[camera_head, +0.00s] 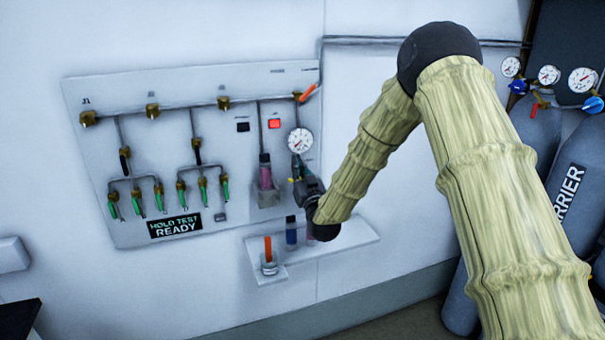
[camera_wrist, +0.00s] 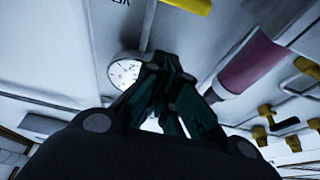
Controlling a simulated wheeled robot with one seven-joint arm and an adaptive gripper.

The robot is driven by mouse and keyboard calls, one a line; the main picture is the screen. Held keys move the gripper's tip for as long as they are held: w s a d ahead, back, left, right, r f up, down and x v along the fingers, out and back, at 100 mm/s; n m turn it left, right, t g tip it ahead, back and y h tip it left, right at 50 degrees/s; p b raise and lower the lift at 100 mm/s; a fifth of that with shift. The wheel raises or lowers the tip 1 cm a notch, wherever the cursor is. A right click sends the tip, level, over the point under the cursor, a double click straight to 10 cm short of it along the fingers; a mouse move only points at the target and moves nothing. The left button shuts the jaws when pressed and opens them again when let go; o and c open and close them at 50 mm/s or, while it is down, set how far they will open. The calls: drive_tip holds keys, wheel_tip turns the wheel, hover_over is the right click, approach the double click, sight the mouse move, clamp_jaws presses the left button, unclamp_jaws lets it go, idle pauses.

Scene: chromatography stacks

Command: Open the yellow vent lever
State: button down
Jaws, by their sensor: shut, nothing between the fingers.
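A yellow lever (camera_wrist: 188,5) shows at the top edge of the wrist view, partly cut off, beside partly cropped lettering on the panel. In the head view only a small yellow bit (camera_head: 291,180) shows beside my gripper, and I cannot tell its full shape or angle. My gripper (camera_head: 297,163) is shut and empty in front of the wall panel (camera_head: 240,180), just below the round gauge. In the wrist view my gripper (camera_wrist: 165,62) has its fingers together, with the lever beyond and above the tips. I cannot tell whether they touch it.
A white gauge (camera_head: 300,140) sits by my fingertips, and a pink-filled column (camera_head: 265,172) stands to the left. An orange handle (camera_head: 308,92) is above. A shelf (camera_head: 345,238) with small vials is below. Several green-handled valves (camera_head: 138,204) hang left; grey cylinders (camera_head: 572,170) stand right.

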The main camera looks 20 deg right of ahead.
drive_tip(key=shift+w+f+p, duration=0.25)
drive_tip(key=shift+f+p, duration=0.05)
drive_tip(key=shift+f, duration=0.65)
drive_tip(key=shift+w+f+p, duration=0.2)
drive_tip(key=shift+f+p, duration=0.1)
drive_tip(key=shift+f, duration=0.6)
